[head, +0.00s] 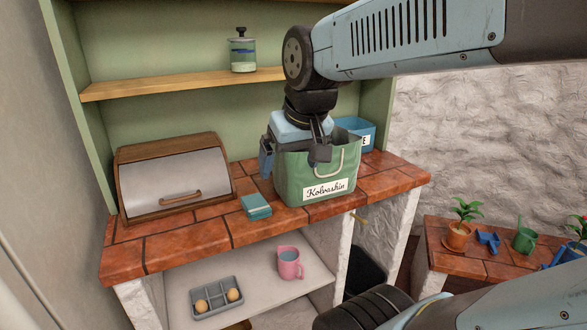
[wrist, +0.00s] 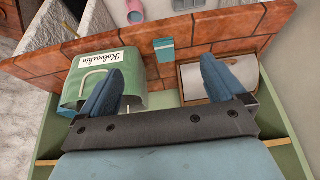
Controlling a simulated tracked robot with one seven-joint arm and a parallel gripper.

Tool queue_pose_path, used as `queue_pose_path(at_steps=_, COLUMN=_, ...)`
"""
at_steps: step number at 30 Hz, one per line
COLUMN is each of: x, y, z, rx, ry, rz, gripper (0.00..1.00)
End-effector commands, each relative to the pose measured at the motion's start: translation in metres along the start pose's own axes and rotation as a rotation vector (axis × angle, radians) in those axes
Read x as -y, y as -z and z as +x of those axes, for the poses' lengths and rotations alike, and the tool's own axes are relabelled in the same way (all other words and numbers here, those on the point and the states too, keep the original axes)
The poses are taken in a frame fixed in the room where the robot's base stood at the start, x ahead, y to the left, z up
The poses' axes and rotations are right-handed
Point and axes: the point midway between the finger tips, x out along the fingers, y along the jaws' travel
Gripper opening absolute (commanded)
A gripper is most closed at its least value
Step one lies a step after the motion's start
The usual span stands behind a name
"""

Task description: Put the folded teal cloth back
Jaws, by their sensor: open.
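The folded teal cloth (head: 256,207) lies flat on the tiled counter, left of the green bag and in front of the bread box. It also shows in the wrist view (wrist: 164,48), beyond and between my fingertips, touched by neither. My gripper (head: 292,160) is open and empty, pointing down at the green bag labelled "Kolvashin" (head: 290,185) and overlapping its upper part. In the wrist view my gripper's fingers (wrist: 158,85) are spread wide, the left one across the bag's opening. The inside of the bag is mostly hidden.
A wooden bread box (head: 172,180) with a closed lid stands at the left. A blue labelled container (head: 362,130) is behind the bag. A jar (head: 242,52) is on the shelf above. Below are a pink mug (head: 289,263) and a grey tray (head: 217,299). Potted plants stand at right.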

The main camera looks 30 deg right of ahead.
Motion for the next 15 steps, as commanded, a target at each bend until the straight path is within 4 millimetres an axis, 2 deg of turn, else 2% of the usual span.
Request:
queue_pose_path(at_steps=3, x=0.001, y=-0.019, z=-0.007, rx=-0.037, ry=-0.006, rz=-0.001, gripper=0.97)
queue_pose_path(at_steps=6, x=0.000, y=-0.027, z=-0.010, rx=-0.055, ry=-0.009, rz=-0.002, gripper=0.97)
queue_pose_path(at_steps=15, x=0.000, y=-0.032, z=-0.010, rx=-0.063, ry=-0.011, rz=-0.002, gripper=0.97)
